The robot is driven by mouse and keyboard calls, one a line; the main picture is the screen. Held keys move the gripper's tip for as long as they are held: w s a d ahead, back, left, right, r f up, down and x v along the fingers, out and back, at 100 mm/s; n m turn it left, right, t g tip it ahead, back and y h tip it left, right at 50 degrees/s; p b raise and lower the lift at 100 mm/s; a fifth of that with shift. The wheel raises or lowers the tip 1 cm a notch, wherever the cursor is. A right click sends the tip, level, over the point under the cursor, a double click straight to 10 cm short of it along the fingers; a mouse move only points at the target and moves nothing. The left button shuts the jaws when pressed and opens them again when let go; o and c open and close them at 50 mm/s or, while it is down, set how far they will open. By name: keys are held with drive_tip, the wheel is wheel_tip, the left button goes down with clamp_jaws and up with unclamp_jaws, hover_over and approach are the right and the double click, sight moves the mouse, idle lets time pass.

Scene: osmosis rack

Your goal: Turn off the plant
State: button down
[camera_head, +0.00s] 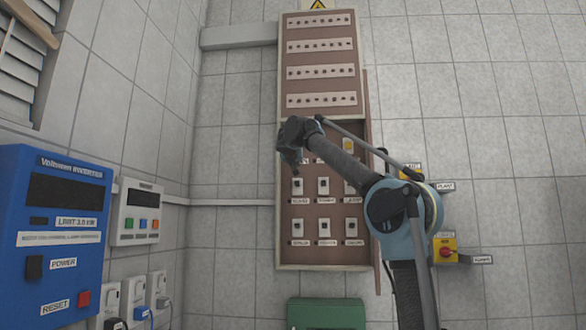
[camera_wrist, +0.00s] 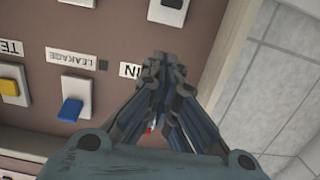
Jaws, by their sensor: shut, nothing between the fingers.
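A tall brown switch panel (camera_head: 322,262) stands on the tiled wall, with rows of labelled toggle switches in its lower part. My gripper (camera_head: 291,155) is in front of the left of this lower part, its arm crossing from the right. In the wrist view my gripper (camera_wrist: 163,68) is shut and empty, its tips together close to the panel. A label ending in "IN" (camera_wrist: 131,70) is partly hidden by the fingers. A blue toggle (camera_wrist: 72,108) lies beside the "LEAKAGE" label (camera_wrist: 74,59). A "PLANT" label (camera_head: 446,187) is on the wall at right; my arm partly covers that spot.
A yellow box with a red knob (camera_head: 446,251) is on the right wall. A blue device (camera_head: 50,235) with POWER and RESET buttons is at left, near a small white controller (camera_head: 137,211). A green box (camera_head: 326,313) sits below the panel.

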hover_over(297, 183)
drive_tip(key=shift+w+a+f, duration=0.2)
drive_tip(key=shift+w+f, duration=0.05)
drive_tip(key=shift+f, duration=0.05)
drive_tip(key=shift+w+f, duration=0.1)
drive_tip(key=shift+f, duration=0.1)
drive_tip(key=shift+s+f, duration=0.4)
drive_tip(key=shift+f, duration=0.4)
drive_tip(key=shift+s+f, duration=0.4)
drive_tip(key=shift+f, duration=0.4)
drive_tip(key=shift+a, duration=0.1)
